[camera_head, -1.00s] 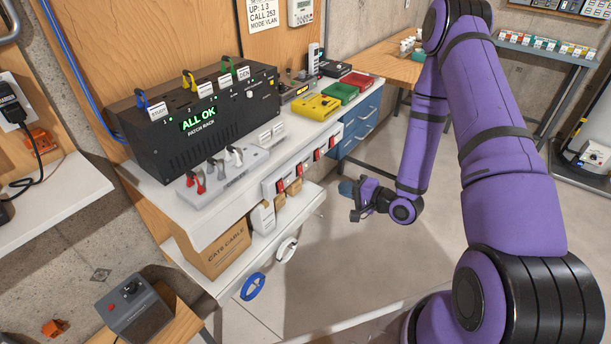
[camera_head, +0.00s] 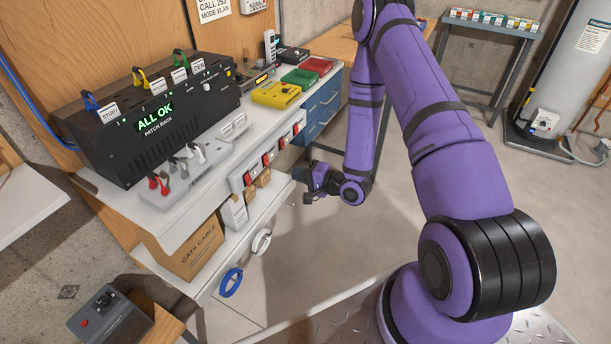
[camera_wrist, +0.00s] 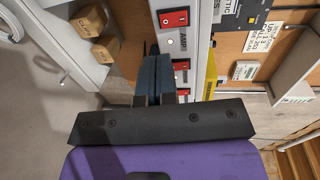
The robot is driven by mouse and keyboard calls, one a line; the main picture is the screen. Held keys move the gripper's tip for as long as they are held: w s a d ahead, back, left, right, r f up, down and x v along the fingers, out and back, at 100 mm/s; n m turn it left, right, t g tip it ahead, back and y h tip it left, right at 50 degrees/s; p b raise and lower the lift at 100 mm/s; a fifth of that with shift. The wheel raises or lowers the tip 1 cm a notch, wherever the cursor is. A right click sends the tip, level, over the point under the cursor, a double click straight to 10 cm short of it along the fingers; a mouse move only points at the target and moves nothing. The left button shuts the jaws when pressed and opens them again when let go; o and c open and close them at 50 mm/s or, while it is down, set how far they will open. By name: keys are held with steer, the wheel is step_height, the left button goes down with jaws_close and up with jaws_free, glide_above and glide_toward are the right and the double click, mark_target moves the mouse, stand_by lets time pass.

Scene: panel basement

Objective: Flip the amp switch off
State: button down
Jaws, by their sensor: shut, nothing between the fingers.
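A pale switch strip (camera_head: 238,177) with several red rocker switches runs along the bench's front edge. In the wrist view the strip (camera_wrist: 201,50) shows a red rocker (camera_wrist: 173,18) at the top and two more, partly covered, below. A label that seems to begin "AMP" sits beside the fingers, between the top rocker and the middle one (camera_wrist: 182,65). Which rocker it belongs to is unclear. My gripper (camera_head: 308,188) is shut and empty, below and in front of the strip's right end. In the wrist view its dark fingertips (camera_wrist: 153,52) overlap the strip's edge; contact cannot be told.
A black patch rack (camera_head: 165,110) reading "ALL OK" stands on the bench, with a lever block (camera_head: 185,180) before it. A yellow box (camera_head: 276,94) is near the far end. The lower shelf holds a cardboard box (camera_head: 190,250).

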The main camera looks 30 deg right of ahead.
mark_target(265, 165)
steer(key=x, duration=0.9)
steer(key=shift+w, duration=0.1)
steer(key=shift+w+a+f+t, duration=0.1)
steer(key=shift+w+a+t, duration=0.05)
steer(key=shift+t, duration=0.15)
